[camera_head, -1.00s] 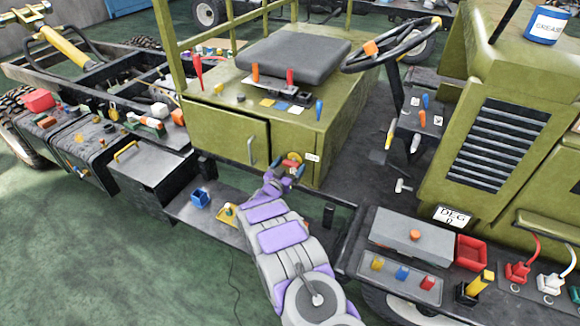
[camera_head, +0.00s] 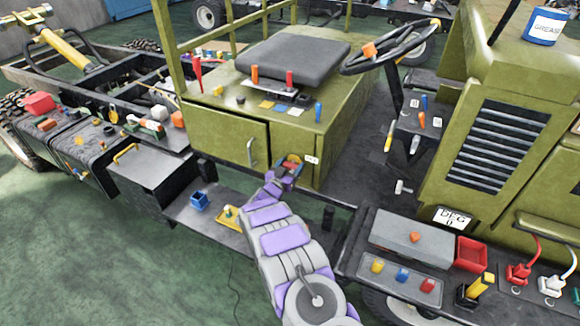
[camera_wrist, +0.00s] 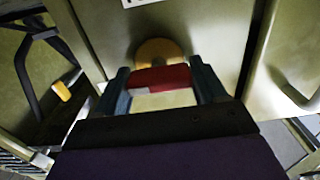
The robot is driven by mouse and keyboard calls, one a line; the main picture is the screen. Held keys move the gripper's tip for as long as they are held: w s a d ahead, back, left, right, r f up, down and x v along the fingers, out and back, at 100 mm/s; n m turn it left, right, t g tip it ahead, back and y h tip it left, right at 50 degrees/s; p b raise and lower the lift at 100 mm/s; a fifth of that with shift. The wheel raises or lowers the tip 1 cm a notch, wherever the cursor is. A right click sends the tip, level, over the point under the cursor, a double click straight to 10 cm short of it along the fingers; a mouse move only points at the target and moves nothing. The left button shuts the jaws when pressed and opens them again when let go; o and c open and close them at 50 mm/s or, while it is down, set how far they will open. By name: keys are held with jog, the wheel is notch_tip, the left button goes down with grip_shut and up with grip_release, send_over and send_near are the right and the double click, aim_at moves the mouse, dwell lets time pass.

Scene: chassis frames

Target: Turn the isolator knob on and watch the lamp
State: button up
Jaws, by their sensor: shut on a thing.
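The isolator knob is a red bar (camera_wrist: 163,77) with a small white mark, set on a round yellow plate (camera_wrist: 158,48) on the front of the green seat box (camera_head: 225,137). My gripper (camera_wrist: 163,88) is shut on the red knob, with one blue-grey finger on each side of it. In the head view my gripper (camera_head: 288,167) reaches the box's front right part and hides much of the knob. A white label (camera_head: 311,160) is beside it on the right. I cannot tell which thing is the lamp, or whether one is lit.
A door handle (camera_head: 251,153) stands out left of the knob and shows close on the right in the wrist view. A steering wheel (camera_head: 391,47) is at the upper right. Dark frame rails run beside my arm.

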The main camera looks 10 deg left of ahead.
jog(key=shift+c, duration=0.4)
jog(key=shift+m, duration=0.3)
jog(key=m, duration=0.3)
jog(key=shift+p, duration=0.3)
jog(key=m, duration=0.5)
jog(key=shift+d, duration=0.1)
jog(key=m, duration=0.4)
jog(key=shift+s+d+f+m, duration=0.1)
jog(key=shift+f+m, duration=0.1)
jog(key=shift+m, duration=0.2)
jog(key=m, duration=0.4)
jog(key=shift+f+b, duration=0.25)
jog(key=shift+b, duration=0.1)
jog(key=shift+s+d+f+m, duration=0.1)
jog(key=shift+m, duration=0.3)
jog(key=o, duration=1)
jog(key=shift+c, duration=0.2)
